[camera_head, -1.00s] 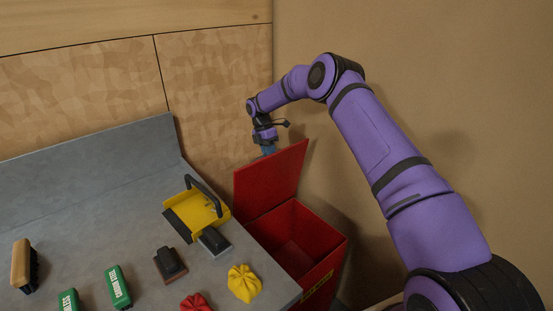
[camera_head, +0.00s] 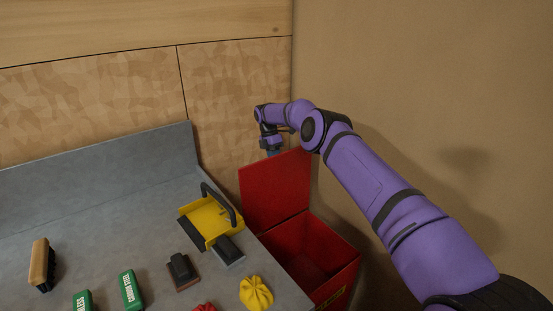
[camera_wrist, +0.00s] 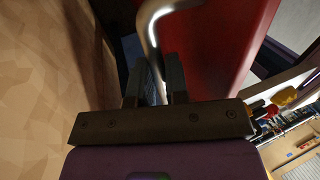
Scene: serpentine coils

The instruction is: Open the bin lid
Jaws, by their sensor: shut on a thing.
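The red bin (camera_head: 341,272) stands at the right end of the grey counter, and its inside shows from above. Its red lid (camera_head: 275,192) is raised, standing nearly upright at the back of the opening. My gripper (camera_head: 271,152) is at the top edge of the lid, partly hidden behind it. In the wrist view my gripper (camera_wrist: 156,82) has its two fingers on either side of a shiny metal handle (camera_wrist: 150,28), shut on it. The red lid (camera_wrist: 215,40) fills the right of that view.
A yellow dustpan (camera_head: 208,219) with a dark handle lies on the grey counter (camera_head: 110,225) beside the bin. Brushes, green boxes, a yellow bag (camera_head: 256,293) and a red bag lie nearer the front. Walls stand close behind and to the right.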

